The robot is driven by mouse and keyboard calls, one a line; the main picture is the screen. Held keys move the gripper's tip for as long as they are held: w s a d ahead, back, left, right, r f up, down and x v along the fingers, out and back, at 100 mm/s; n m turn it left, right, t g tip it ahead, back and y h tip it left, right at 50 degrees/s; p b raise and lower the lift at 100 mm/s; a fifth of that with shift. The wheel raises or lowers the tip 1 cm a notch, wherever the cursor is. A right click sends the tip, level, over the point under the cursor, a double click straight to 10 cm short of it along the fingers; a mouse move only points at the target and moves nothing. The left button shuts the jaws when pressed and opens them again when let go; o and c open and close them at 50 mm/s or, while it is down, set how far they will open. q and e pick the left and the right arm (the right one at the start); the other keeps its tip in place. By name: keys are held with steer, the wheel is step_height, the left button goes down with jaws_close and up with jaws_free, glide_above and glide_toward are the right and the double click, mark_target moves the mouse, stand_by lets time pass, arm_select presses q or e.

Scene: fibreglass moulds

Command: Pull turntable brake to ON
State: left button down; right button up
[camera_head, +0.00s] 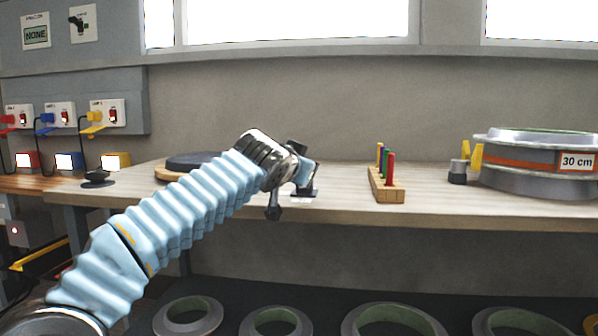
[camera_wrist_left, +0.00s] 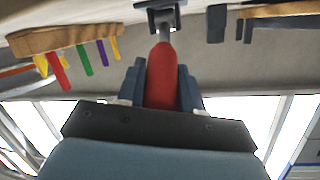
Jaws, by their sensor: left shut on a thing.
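My left gripper (camera_head: 302,172) is at the front edge of the bench, over the dark brake bracket (camera_head: 303,193), with a small pale label below it. In the left wrist view, which is upside down, the gripper (camera_wrist_left: 161,72) is shut around a red handle (camera_wrist_left: 162,80). A metal stem joins the handle to the dark bracket (camera_wrist_left: 160,14). The handle is hidden in the head view. The turntable (camera_head: 190,162), a dark disc on a wooden base, is partly behind my left arm. The ON and OFF marks cannot be read. My right gripper is not in view.
A wooden rack (camera_head: 387,193) with several coloured pegs stands right of the bracket. Several rings (camera_head: 275,325) lie below the bench.

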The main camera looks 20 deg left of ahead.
arm_select(q)
steer(key=shift+f, duration=0.1)
steer(key=c, duration=0.8)
jaws_free()
steer(key=shift+s, duration=0.1)
steer(key=v, duration=1.3)
steer(key=shift+s, duration=0.35)
